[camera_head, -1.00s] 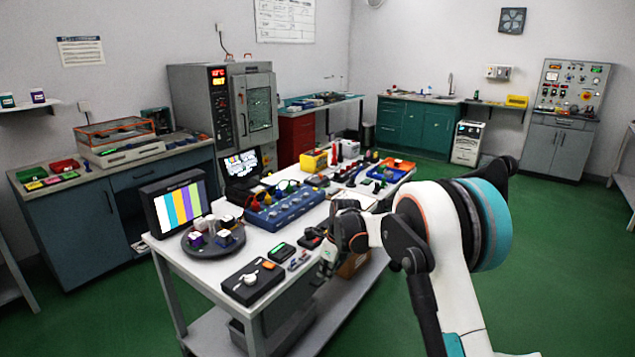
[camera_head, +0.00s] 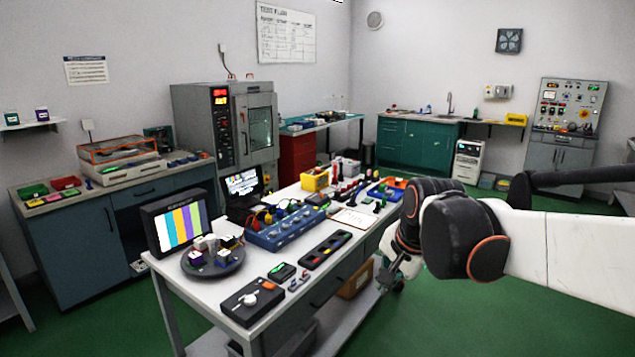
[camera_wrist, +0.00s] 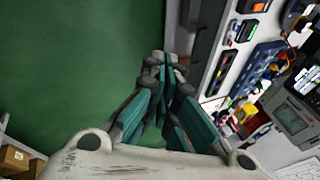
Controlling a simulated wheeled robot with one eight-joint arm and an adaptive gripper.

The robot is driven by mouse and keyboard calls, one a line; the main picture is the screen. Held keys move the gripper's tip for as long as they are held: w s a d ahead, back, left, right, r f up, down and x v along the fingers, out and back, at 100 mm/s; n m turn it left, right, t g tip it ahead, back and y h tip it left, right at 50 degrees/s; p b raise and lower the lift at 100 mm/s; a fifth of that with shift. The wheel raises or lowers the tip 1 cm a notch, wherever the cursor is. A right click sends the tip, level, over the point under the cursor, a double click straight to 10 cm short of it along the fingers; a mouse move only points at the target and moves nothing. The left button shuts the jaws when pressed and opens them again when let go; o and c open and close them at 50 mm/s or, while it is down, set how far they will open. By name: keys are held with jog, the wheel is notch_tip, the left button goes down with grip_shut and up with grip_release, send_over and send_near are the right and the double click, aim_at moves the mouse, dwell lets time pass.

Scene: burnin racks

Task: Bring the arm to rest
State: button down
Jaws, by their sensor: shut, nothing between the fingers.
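My gripper (camera_head: 392,277) hangs beside the right edge of the white workbench (camera_head: 205,308), apart from it, over the green floor. In the wrist view my gripper (camera_wrist: 165,62) shows with its teal-sided fingers together and nothing between them. In the head view my arm comes in from the right edge and partly hides the gripper and the bench's far right side.
The bench holds a colour-bar monitor (camera_head: 181,228), a round dark tray (camera_head: 213,272), a blue instrument (camera_head: 285,232) and a black strip holder (camera_head: 325,250). A cardboard box (camera_head: 355,281) sits on its lower shelf. Green floor (camera_head: 450,325) is open to the right.

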jog(key=s+d+f+n+t, duration=0.1)
jog(key=s+n, duration=0.4)
jog(key=s, duration=0.5)
jog(key=s+d+f+n+t+h, duration=0.1)
jog(key=s+d+n, duration=0.3)
jog(key=s, duration=0.6)
jog(key=shift+s+d+f+n, duration=0.15)
jog(key=shift+s+f+n, duration=0.05)
jog(key=shift+f+n, duration=0.45)
